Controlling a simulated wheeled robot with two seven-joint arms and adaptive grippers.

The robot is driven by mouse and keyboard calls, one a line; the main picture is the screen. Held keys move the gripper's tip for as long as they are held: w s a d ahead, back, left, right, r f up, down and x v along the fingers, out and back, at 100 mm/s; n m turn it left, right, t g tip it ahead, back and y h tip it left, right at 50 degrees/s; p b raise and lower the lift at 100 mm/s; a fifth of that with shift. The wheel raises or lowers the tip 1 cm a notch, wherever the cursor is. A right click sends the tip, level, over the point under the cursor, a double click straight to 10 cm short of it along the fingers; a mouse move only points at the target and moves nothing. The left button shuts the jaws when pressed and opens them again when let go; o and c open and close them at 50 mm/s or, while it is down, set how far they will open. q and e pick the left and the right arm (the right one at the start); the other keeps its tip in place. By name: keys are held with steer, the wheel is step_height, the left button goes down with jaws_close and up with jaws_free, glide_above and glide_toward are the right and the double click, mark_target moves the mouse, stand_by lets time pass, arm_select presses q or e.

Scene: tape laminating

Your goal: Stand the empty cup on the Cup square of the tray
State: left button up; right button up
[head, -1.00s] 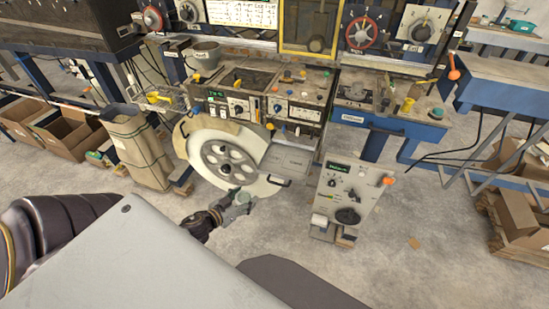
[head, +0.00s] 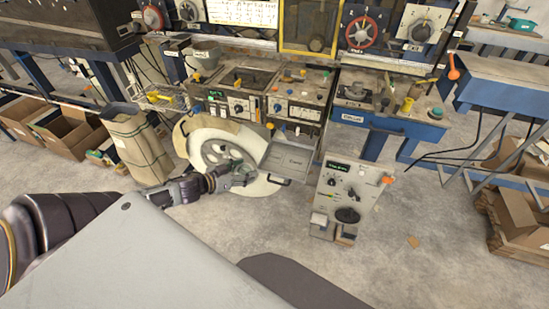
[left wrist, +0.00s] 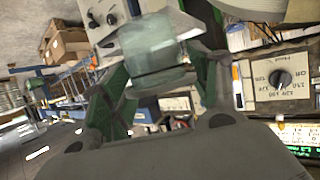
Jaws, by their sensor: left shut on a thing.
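My left gripper (head: 237,179) is shut on a small translucent grey-green cup (head: 244,174), held in front of the large pale wheel. In the left wrist view the cup (left wrist: 155,55) sits between the green-sided fingers (left wrist: 160,85). I cannot tell from these frames whether anything is inside it. A grey tray (head: 290,161) with a dark front handle projects from the machine, just right of the gripper and cup. Its Cup square cannot be made out at this size. The cup looks apart from the tray. My right gripper is not in view.
The pale wheel (head: 205,136) stands close behind the gripper. A grey control stand (head: 345,195) with an orange knob stands right of the tray. A sack (head: 138,148) stands to the left. The concrete floor in front is clear.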

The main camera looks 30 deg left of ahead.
arm_select(q)
steer(key=d+r+m+g+h, duration=0.1)
steer(key=d+r, duration=0.2)
steer(key=d, duration=0.2)
steer(key=shift+d+m+h, duration=0.35)
steer(key=shift+m+h, duration=0.05)
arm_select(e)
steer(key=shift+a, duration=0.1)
arm_select(q)
steer(key=shift+w, duration=0.2)
steer(key=w+a+b, duration=0.2)
steer(key=w+b, duration=0.2)
steer(key=w, duration=0.7)
steer(key=shift+a+b, duration=0.35)
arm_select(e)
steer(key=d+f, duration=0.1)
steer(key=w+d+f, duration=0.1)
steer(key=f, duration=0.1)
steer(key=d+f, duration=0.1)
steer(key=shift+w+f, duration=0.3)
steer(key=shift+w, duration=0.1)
arm_select(q)
steer(key=shift+w, duration=0.3)
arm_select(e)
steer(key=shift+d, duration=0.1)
